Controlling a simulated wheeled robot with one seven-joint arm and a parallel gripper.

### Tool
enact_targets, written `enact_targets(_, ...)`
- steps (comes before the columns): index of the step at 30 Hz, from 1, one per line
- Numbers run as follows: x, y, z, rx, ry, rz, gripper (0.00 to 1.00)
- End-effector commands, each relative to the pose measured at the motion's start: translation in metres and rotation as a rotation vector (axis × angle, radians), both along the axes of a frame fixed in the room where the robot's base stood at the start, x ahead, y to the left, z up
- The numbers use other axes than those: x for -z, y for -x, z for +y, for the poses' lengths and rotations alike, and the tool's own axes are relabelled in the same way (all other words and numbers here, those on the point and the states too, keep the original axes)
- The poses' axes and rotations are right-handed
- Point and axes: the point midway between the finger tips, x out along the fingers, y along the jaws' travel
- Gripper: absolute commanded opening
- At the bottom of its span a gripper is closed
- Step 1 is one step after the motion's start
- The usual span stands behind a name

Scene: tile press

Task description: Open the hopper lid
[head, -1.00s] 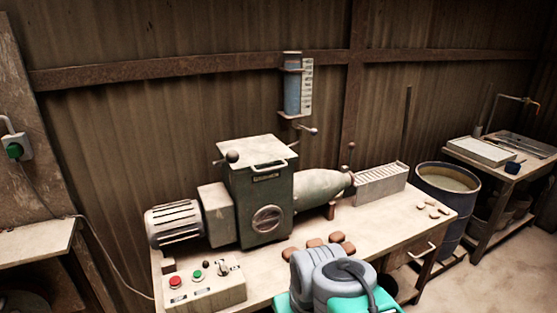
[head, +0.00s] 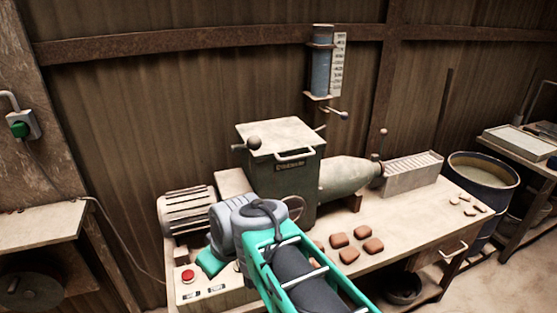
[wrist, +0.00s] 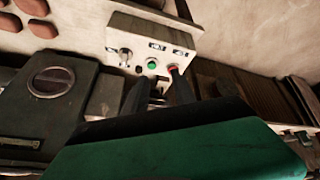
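The hopper is a dark green box (head: 285,180) in the middle of the bench machine. Its pale lid (head: 278,135) lies flat and closed on top. The lid has a light bar handle (head: 295,155) at its front edge. A dark ball knob (head: 254,143) sticks out at the lid's left side. My gripper (wrist: 158,82) shows in the wrist view with its two dark fingers apart and nothing between them. It is above the control box (wrist: 140,42), left of and below the hopper. In the head view my arm hides the fingers and part of the control box.
The control box has a red button (head: 188,276) and a green button (wrist: 152,64). Several terracotta pieces (head: 339,240) lie on the bench right of my arm. The barrel (head: 350,177) extends right from the hopper. A blue gauge tube (head: 321,75) is on the wall. Space above the lid is clear.

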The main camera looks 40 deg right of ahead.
Motion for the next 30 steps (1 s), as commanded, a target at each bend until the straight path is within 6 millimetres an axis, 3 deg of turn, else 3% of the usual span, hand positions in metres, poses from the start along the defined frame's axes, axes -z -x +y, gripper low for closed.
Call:
enact_targets(1,0.007,-0.022,-0.029,-0.059,0.05,-0.082,0.32)
enact_targets(3,-0.008,-0.054,-0.074,-0.194,0.176,-0.228,0.32)
enact_targets(6,-0.037,-0.078,-0.15,-0.355,0.434,-0.413,0.32)
enact_targets(9,-0.07,-0.075,-0.221,-0.466,0.727,-0.531,0.32)
enact_targets(12,-0.098,-0.058,-0.272,-0.526,0.974,-0.578,0.32)
enact_targets(15,-0.117,-0.044,-0.298,-0.557,1.124,-0.588,0.32)
enact_targets(18,-0.125,-0.044,-0.306,-0.571,1.174,-0.59,0.32)
enact_targets(30,-0.112,-0.107,-0.324,-0.573,1.172,-0.588,0.32)
